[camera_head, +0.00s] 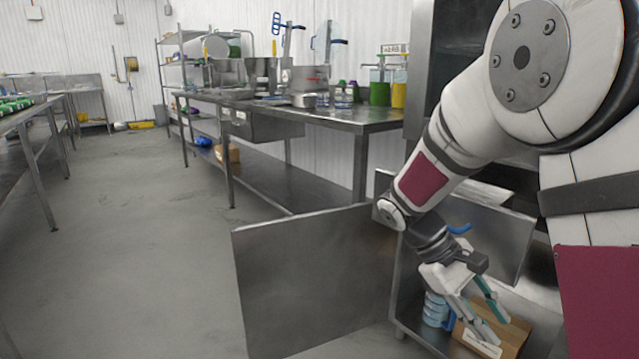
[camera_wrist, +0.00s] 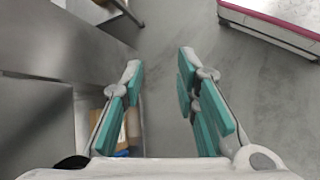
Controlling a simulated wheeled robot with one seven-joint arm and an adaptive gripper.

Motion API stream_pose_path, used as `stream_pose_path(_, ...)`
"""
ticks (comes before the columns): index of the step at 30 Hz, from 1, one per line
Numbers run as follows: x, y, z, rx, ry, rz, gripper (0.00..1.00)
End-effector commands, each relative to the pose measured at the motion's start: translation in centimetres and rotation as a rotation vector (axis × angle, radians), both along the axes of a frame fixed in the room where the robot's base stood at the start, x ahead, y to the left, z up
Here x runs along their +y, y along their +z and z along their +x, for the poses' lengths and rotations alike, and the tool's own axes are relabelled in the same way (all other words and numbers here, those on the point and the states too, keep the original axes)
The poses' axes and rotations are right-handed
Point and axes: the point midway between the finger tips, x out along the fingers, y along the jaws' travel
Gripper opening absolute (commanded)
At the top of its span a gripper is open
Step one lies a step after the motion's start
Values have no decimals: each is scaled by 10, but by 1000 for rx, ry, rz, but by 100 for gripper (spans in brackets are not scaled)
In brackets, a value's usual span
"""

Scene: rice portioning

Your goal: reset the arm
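My gripper (camera_head: 489,318) hangs low at the right of the head view, pointing down in front of an open metal cabinet (camera_head: 403,318). Its two teal-padded fingers stand apart with nothing between them. In the wrist view my gripper (camera_wrist: 160,68) is also open, with bare grey floor between the fingertips. My arm reaches down from the upper right. In the head view, a cardboard box (camera_head: 513,334) with a white label is partly hidden behind the fingers. A blue-banded clear container (camera_head: 436,308) stands left of the box.
An open cabinet door (camera_head: 312,280) sticks out to the left of my gripper. A steel table (camera_head: 340,118) with containers and utensils stands behind it. Another table (camera_head: 22,118) is at the far left. Open floor (camera_head: 135,230) lies between.

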Motion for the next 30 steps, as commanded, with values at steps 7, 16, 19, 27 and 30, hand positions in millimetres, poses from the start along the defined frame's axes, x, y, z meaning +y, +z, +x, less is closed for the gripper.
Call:
stream_pose_path(7,13,51,-65,-138,-122,139,28)
stream_pose_path(16,36,85,-150,-300,-250,303,28)
stream_pose_path(19,45,90,-177,-355,-288,356,28)
stream_pose_path(27,69,88,-235,-475,-362,473,28)
stream_pose_path(30,76,85,-249,-506,-381,502,28)
